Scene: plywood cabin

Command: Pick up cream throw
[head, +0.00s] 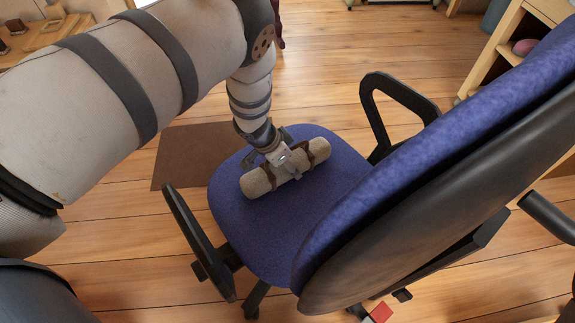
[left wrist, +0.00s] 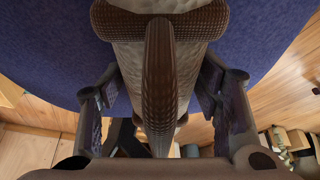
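The cream throw (head: 262,181) is a rolled bundle with brown straps, lying on the blue seat of an office chair. In the left wrist view the throw (left wrist: 128,75) fills the middle, with a dark brown strap (left wrist: 160,75) running down it. My left gripper (head: 271,150) is at the throw, on the side away from the chair's backrest. Its two fingers are spread apart, one on each side of the bundle in the wrist view. I cannot tell whether they touch it. My right gripper is not in view.
The blue chair (head: 240,215) has a black armrest (head: 199,240) at the left, another (head: 375,95) at the far side, and a tall backrest (head: 440,150) at the right. A brown mat (head: 180,160) lies on the wooden floor. A shelf (head: 500,40) stands at the upper right.

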